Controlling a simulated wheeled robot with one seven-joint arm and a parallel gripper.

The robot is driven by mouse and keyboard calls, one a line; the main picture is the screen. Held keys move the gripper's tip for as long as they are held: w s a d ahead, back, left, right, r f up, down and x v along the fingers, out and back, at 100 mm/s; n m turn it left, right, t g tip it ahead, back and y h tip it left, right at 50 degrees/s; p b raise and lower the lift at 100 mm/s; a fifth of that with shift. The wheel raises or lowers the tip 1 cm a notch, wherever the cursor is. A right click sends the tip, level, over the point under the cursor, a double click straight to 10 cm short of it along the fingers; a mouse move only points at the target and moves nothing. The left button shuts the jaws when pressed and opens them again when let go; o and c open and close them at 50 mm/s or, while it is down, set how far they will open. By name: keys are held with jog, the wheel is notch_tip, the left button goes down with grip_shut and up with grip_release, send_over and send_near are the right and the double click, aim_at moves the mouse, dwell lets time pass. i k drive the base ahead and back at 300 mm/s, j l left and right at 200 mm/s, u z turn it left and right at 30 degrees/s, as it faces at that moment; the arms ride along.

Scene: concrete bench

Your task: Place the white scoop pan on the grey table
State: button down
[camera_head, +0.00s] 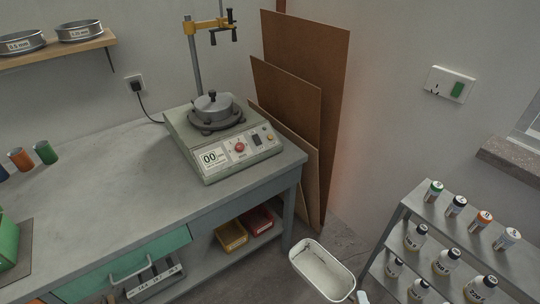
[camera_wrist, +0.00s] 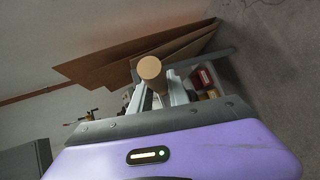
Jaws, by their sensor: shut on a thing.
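The white scoop pan (camera_head: 322,270), an open rectangular tray shape, is at the bottom of the head view, to the right of the grey table (camera_head: 110,200) and lower in the picture. Its short handle points to the lower right, to the frame edge. In the wrist view my gripper (camera_wrist: 160,90) is shut with a round tan end between its fingers, which looks like the end of the pan's handle. The pan's body is hidden there.
A sieve-shaker-like device (camera_head: 225,140) with a display stands at the table's back right corner. Orange and green cylinders (camera_head: 30,156) stand at the left. Brown boards (camera_head: 300,90) lean on the wall. A rack of bottles (camera_head: 400,225) stands at the right. Red and yellow bins (camera_head: 243,230) sit under the table.

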aim_at(132, 204)
jog(key=j+z, duration=0.3)
jog(key=j, duration=0.2)
jog(key=j+z, duration=0.25)
jog(key=j, duration=0.2)
jog(key=k+j+z, duration=0.1)
jog(key=j+z, duration=0.2)
jog(key=j, duration=0.15)
jog(key=k+j+z, duration=0.15)
jog(key=j+z, duration=0.15)
jog(key=j, duration=0.15)
jog(key=k+j+z, duration=0.15)
jog(key=j+z, duration=0.15)
jog(key=j, duration=0.15)
